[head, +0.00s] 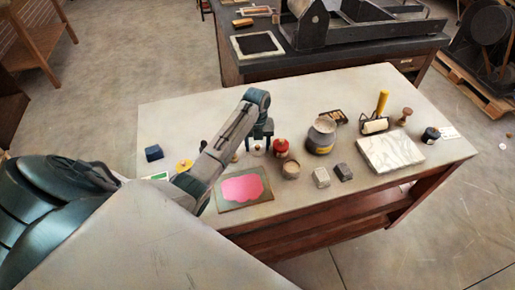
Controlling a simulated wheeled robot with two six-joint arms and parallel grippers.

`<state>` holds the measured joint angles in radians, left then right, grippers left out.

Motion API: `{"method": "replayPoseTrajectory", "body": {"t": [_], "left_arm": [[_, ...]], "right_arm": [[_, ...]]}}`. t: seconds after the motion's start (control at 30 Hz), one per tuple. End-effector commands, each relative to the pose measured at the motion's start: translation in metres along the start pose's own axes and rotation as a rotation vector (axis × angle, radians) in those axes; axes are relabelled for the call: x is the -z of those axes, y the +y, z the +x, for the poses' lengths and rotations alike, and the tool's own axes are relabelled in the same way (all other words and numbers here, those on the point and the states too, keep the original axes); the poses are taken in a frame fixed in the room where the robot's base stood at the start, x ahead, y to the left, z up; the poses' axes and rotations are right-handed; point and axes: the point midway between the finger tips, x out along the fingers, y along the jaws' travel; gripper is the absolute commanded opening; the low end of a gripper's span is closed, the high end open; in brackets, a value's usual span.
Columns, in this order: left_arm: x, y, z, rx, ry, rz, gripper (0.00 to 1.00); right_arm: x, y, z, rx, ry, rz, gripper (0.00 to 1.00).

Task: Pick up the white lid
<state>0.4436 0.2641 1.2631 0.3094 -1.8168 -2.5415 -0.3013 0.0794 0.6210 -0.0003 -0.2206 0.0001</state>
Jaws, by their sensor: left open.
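A small whitish round thing, which looks like the white lid (258,151), sits on the pale table top near its middle. My left gripper (259,145) points down over it, with its fingers open on either side of it. I cannot tell whether the fingers touch it. My left arm comes in from the left and hides part of the table. My right gripper is not in view.
A red-topped jar (281,147) stands close to the right of the gripper. A grey pot (321,136), a small open jar (291,169) and a marble slab (391,152) are farther right. A pink-inked plate (243,189) lies in front. A yellow disc (184,165) is left.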

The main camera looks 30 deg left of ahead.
Motion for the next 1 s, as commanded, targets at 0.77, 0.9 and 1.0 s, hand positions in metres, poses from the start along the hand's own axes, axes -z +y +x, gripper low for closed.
{"method": "replayPoseTrajectory", "body": {"t": [0.77, 0.9, 1.0], "left_arm": [[0.001, 0.000, -0.003, -0.001, 0.002, -0.001, 0.00], [0.002, 0.000, -0.017, 0.001, -0.002, 0.000, 0.00], [0.003, 0.000, -0.034, 0.002, -0.004, 0.000, 0.00]], "right_arm": [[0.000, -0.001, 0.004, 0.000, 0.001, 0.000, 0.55], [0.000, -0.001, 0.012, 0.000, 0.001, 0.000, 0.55], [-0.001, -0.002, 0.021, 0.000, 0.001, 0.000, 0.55]]}}
